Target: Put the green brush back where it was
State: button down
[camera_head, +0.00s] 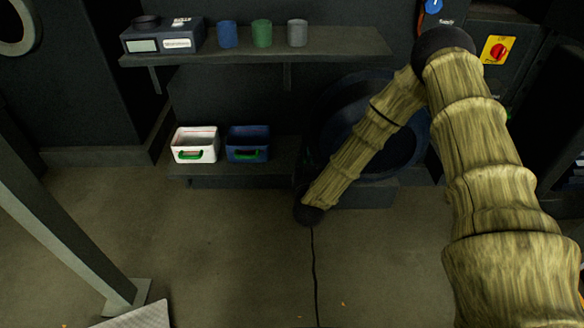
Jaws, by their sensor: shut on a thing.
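No green brush can be made out in the head view. My arm comes in from the right, bends at a black elbow near the top and slopes down to a dark rounded joint just above the floor, in front of the low ledge. My gripper and anything in it do not show. A white bin (194,144) and a blue bin (247,143) stand side by side on the low ledge (283,171). Each has a green piece at its front.
A wall shelf (340,43) holds a dark box (162,37) and blue (227,35), green (262,34) and grey (297,33) cups. A large dark round drum stands behind my arm. A slanted post (60,215) is at left. The middle floor (230,250) is clear.

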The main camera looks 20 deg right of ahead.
jog(key=shift+w+d+f+b, duration=0.15)
jog(key=shift+f+b, duration=0.15)
jog(key=shift+f, duration=0.2)
jog(key=shift+w+d+f+b, duration=0.15)
jog(key=shift+f+b, duration=0.15)
jog(key=shift+f, duration=0.2)
jog(key=shift+w+f, duration=0.2)
jog(key=shift+w, duration=0.15)
jog(key=shift+w+d+f+b, duration=0.1)
jog(key=shift+w+f+b, duration=0.95)
jog(key=shift+w, duration=1.55)
jog(key=shift+w+f+b, duration=0.55)
jog(key=shift+w+b, duration=0.95)
jog(key=shift+w, duration=1.05)
jog(key=shift+w+d+f+b, duration=0.1)
jog(key=shift+w+f+b, duration=0.95)
jog(key=shift+w, duration=1.55)
jog(key=shift+r, duration=0.1)
jog(key=c, duration=1.5)
grip_release()
